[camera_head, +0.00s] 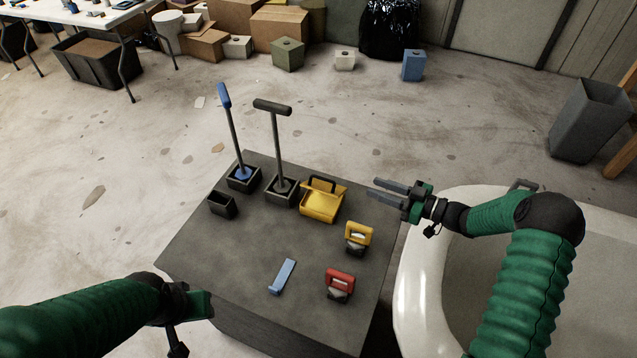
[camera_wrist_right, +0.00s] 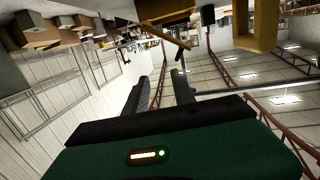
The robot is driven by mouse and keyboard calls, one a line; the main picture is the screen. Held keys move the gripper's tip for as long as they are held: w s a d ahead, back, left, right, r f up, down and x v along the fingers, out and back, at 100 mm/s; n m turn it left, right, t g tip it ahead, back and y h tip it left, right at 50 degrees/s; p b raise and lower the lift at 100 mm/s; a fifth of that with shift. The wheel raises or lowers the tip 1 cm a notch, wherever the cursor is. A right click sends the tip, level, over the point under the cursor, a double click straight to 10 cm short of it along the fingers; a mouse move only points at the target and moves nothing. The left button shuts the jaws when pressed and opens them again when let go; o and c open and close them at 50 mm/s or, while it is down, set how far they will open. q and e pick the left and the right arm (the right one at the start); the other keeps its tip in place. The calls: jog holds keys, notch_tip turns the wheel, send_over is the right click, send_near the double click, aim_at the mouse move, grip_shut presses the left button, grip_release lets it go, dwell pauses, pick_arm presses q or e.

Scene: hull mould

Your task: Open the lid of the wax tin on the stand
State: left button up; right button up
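A yellow box with a black handle (camera_head: 322,203) sits at the back right of the dark stand (camera_head: 215,262); it looks like the wax tin. I cannot tell clearly where its lid edge runs. My right gripper (camera_head: 373,188) is open and empty, just right of the tin and apart from it, its fingers pointing left towards it. In the right wrist view the two fingers (camera_wrist_right: 160,85) stand apart with nothing between them, and a yellow object (camera_wrist_right: 257,30) shows at the top. My left gripper (camera_head: 200,305) is low at the stand's front left; its fingers are not clear.
Two upright long-handled tools, with blue (camera_head: 225,97) and dark (camera_head: 272,107) grips, stand in small boxes beside the tin. A small black box (camera_head: 222,205), yellow-handled (camera_head: 358,236) and red-handled (camera_head: 340,283) blocks and a blue strip (camera_head: 283,276) share the stand. A white tub (camera_head: 425,260) is right.

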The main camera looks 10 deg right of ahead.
aim_at(329, 181)
jog(key=w+a+y, duration=0.1)
jog(key=w+a, duration=0.1)
jog(key=a, duration=0.2)
jog(key=w+a, duration=0.2)
jog(key=a, duration=0.2)
jog(key=w+a+f+n+g+y, duration=0.1)
jog(key=w+a, duration=0.1)
jog(key=a, duration=0.3)
jog(key=shift+w+y, duration=0.15)
jog(key=shift+y, duration=0.15)
jog(key=shift+a, duration=0.1)
jog(key=shift+c, duration=0.4)
grip_shut()
jog(key=shift+f, duration=0.1)
dwell(0.3)
